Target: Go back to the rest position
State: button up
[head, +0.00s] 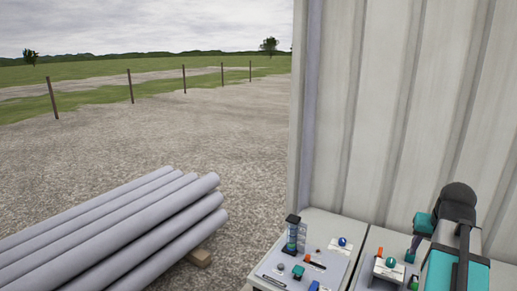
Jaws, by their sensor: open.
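My arm, teal, grey and black, stands at the right edge of the head view, folded in front of the ribbed wall. Its end reaches down and left over the right-hand bench panel. My gripper (410,257) shows small there, open, close to a teal ball (391,262) on a pale block. Nothing is visible between its fingers, though they are hard to make out at this size. I cannot tell whether it touches anything on the panel.
A ribbed wall (400,110) rises behind. Grey pipes (110,230) lie stacked at left on gravel. Open ground lies beyond.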

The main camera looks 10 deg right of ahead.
jog(key=w+a+f+n+g+y, duration=0.15)
jog(key=w+a+f, duration=0.25)
jog(key=a+f, duration=1.05)
jog(key=w+a+f+n+g+y, duration=0.1)
jog(key=w+a+f+n, duration=0.25)
jog(key=a+f, duration=1.05)
jog(key=s+a+f+n+g, duration=0.15)
jog(key=s+a+f, duration=0.25)
jog(key=a+f, duration=0.65)
jog(key=s+a+f+g+b, duration=0.2)
jog(key=s+f+g+b, duration=0.3)
jog(key=s+f, duration=2.1)
jog(key=b, duration=0.5)
jog(key=shift+f, duration=0.35)
